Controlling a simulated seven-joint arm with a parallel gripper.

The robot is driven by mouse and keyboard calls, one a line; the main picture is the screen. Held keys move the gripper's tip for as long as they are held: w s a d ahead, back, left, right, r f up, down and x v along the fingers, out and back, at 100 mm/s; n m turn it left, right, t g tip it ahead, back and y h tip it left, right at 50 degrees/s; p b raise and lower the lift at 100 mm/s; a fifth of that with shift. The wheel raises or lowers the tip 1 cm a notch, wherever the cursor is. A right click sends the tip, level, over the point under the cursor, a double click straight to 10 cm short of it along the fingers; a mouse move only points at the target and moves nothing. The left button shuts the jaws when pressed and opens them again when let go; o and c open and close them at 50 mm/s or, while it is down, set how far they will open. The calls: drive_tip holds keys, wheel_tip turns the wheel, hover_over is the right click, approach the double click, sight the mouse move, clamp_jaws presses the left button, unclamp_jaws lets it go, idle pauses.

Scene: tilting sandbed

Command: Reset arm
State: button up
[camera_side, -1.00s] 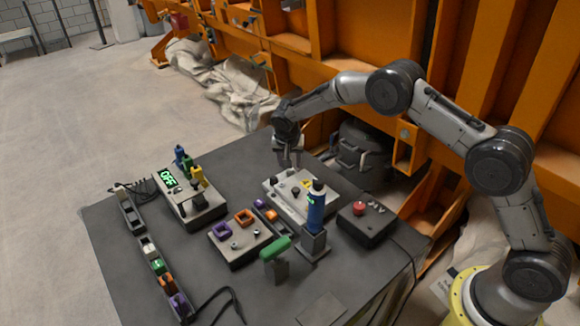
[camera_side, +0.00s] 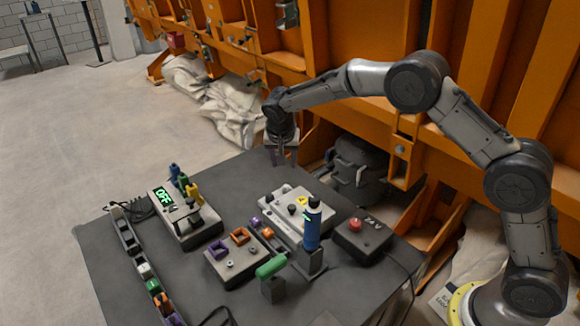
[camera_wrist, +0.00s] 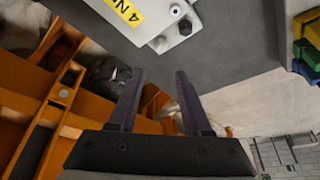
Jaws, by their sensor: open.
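My gripper (camera_side: 282,158) is open and empty. In the side view it hangs fingers down over the far edge of the dark table (camera_side: 262,185), beyond the light grey panel box with a yellow label (camera_side: 297,208). In the wrist view my gripper's two fingers (camera_wrist: 160,88) stand apart with nothing between them. The grey panel box (camera_wrist: 165,12) shows at the top of the wrist view, apart from the fingers.
The table holds a box with a green OFF display (camera_side: 166,194), a box with purple and orange squares (camera_side: 232,259), a blue-handled upright (camera_side: 312,228), a green handle (camera_side: 270,266) and a red-button box (camera_side: 362,240). Orange framework (camera_side: 345,45) stands behind.

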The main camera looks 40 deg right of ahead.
drive_tip(key=s+d+r+m+t, duration=0.1)
drive_tip(key=s+d+r+t, duration=0.15)
drive_tip(key=r, duration=1.35)
drive_tip(key=s+d+r+n+y, duration=0.1)
drive_tip(key=s+r, duration=0.4)
drive_tip(key=s, duration=0.2)
drive_tip(key=s+d+r, duration=0.2)
drive_tip(key=s+r, duration=0.2)
drive_tip(key=s, duration=0.4)
drive_tip(key=s+n+t, duration=0.1)
drive_tip(key=s+n, duration=0.1)
drive_tip(key=s, duration=1.1)
drive_tip(key=s+a+f+n+g+y, duration=0.1)
drive_tip(key=s+a+f+n+y, duration=0.1)
drive_tip(key=s+f+n, duration=0.5)
drive_tip(key=s+f, duration=0.2)
drive_tip(key=s, duration=0.2)
drive_tip(key=shift+a+f, duration=0.15)
drive_tip(key=shift+a, duration=0.1)
